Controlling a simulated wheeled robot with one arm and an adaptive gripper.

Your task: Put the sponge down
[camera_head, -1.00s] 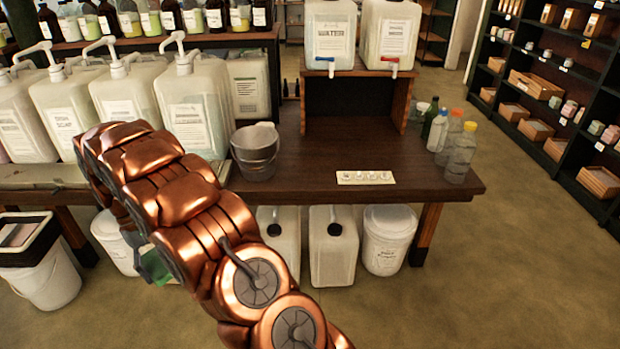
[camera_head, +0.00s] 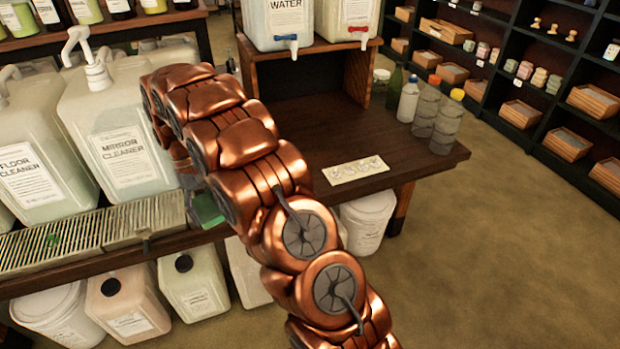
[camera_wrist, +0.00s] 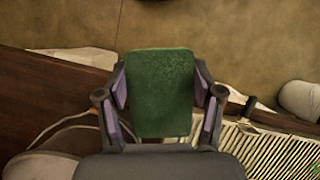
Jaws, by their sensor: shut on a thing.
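The green sponge (camera_wrist: 160,95) is in the middle of the wrist view. My gripper (camera_wrist: 160,82) is shut on it, with a purple-padded finger at each side. In the head view a green part of the sponge (camera_head: 207,208) shows at the left of my copper arm, by the right end of the ribbed drip tray (camera_head: 75,238). My arm hides most of the gripper there. In the wrist view the sponge is over the dark table's edge, with the tray (camera_wrist: 265,150) at lower right. I cannot tell its height.
Large jugs, including the mirror cleaner (camera_head: 125,140), stand behind the tray. The dark table (camera_head: 395,160) carries a white label plate (camera_head: 356,169) and several bottles (camera_head: 425,110) at its right. Containers (camera_head: 195,285) stand below. Floor at right is clear.

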